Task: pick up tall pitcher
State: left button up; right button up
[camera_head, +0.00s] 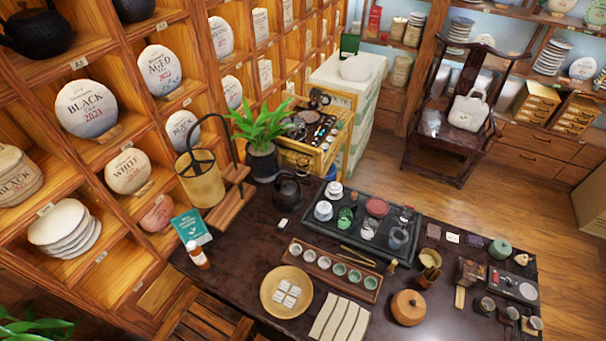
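No thing in the head view is plainly a tall pitcher. The closest is a small clear glass vessel (398,238) at the right end of the dark tea tray (318,237); its outline is hard to make out. A black kettle (287,191) stands on the table behind the tray. A white gaiwan (323,210), another white lidded vessel (334,191), a green piece (345,216) and a reddish round piece (376,207) are also on the tray. Neither of my grippers shows in this view.
A cup rack (312,276) with several small cups, a round wooden plate (273,309) and a round wooden box (408,307) lie in front of the tray. A potted plant (259,125) and shelves stand behind. The table's (236,250) left part has bare room.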

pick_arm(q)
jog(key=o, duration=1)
